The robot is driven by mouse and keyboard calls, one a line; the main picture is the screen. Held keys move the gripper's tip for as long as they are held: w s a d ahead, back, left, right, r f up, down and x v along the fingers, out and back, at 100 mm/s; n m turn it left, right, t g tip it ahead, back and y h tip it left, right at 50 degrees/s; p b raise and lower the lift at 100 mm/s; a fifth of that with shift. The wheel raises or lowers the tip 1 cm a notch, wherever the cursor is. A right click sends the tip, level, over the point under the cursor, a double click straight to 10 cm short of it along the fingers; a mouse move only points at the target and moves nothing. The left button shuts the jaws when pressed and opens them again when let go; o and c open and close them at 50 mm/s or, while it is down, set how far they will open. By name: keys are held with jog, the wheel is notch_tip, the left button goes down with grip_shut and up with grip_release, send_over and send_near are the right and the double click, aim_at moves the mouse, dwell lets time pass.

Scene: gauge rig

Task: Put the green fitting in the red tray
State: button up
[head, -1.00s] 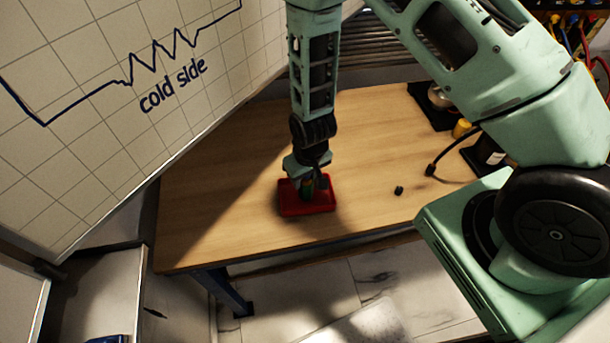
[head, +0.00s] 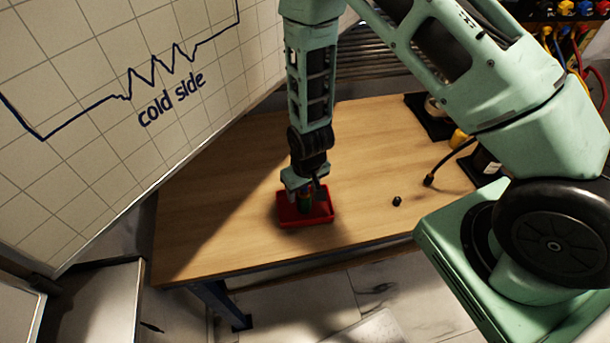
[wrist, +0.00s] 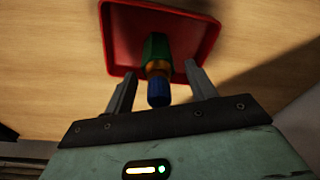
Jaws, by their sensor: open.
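The red tray (head: 322,212) sits on the wooden bench beneath my gripper (head: 305,196), and it fills the upper middle of the wrist view (wrist: 206,45). The green fitting (wrist: 155,47) has a green body, a brass-coloured middle and a blue end. It is within the tray's outline, between my open fingers. In the wrist view, my gripper (wrist: 158,80) has its fingers spread on either side of the fitting, with gaps showing. In the head view the fitting (head: 306,203) is small and partly hidden by the gripper. I cannot tell whether it rests on the tray floor.
A small dark piece (head: 397,201) lies on the bench (head: 230,210) to the right of the tray. A black cable end (head: 430,180) and dark holders stand further right. The bench left of the tray is clear. A whiteboard (head: 100,100) stands at the left.

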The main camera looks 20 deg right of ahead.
jog(key=r+b, duration=0.1)
jog(key=r, duration=0.2)
jog(key=s+r, duration=0.1)
jog(key=r, duration=0.3)
jog(key=r+b, duration=0.1)
jog(key=r, duration=0.3)
jog(key=shift+s+d+b, duration=0.15)
jog(key=shift+b, duration=0.2)
jog(key=shift+s+r, duration=0.1)
jog(key=shift+r, duration=0.15)
jog(key=s+a+r+n, duration=0.3)
jog(key=s+r, duration=0.5)
jog(key=s, duration=0.1)
jog(key=s+a+r+n+g, duration=0.1)
jog(key=s+a+r+n, duration=0.1)
jog(key=s+r, duration=0.7)
jog(key=shift+s+a+n, duration=0.3)
jog(key=shift+a+n, duration=0.1)
jog(key=shift+n, duration=0.2)
notch_tip(320, 180, down, 4)
jog(key=b, duration=0.4)
jog(key=shift+f, duration=0.15)
